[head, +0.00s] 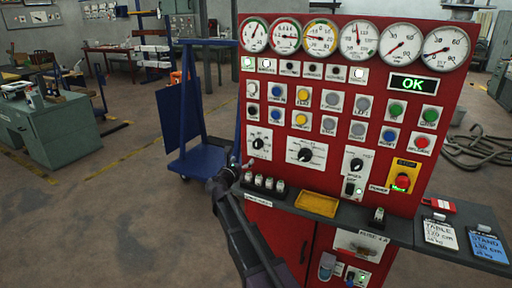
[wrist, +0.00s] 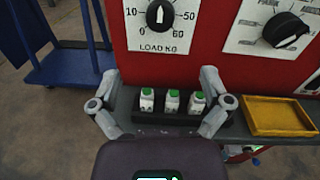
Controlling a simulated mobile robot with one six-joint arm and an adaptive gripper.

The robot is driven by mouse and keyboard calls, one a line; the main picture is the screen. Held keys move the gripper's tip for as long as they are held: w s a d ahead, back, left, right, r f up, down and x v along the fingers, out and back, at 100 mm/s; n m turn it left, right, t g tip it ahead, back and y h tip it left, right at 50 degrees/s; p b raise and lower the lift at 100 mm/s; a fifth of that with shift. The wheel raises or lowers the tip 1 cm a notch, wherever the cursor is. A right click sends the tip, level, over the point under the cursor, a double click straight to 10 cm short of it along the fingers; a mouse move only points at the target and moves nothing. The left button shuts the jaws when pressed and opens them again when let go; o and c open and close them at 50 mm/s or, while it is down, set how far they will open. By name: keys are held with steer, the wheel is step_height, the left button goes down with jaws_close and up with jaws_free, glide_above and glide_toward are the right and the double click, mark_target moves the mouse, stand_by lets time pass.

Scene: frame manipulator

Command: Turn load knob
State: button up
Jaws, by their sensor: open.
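The load knob is a black round knob with a white pointer line on a white plate marked LOAD KG. It shows at the top of the wrist view (wrist: 159,15), its upper edge close to the frame's top. In the head view the load knob (head: 258,143) is at the lower left of the red panel. My gripper (wrist: 160,78) is open and empty, its fingers spread wide. It is below and in front of the knob, apart from it. In the head view my gripper (head: 238,167) is at the panel's left edge, small and partly hidden by my arm.
A black holder with green-topped white pieces (wrist: 172,103) sits on the grey shelf between my fingers in the picture. A yellow tray (wrist: 278,117) lies to the right. Another larger black knob (wrist: 285,30) is right of the load knob. A blue cart (head: 205,160) stands left.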

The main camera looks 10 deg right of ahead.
mark_target(256, 146)
steer(key=x, duration=1.3)
steer(key=shift+w+d, duration=0.1)
steer(key=shift+w, duration=0.1)
steer(key=c, duration=1.2)
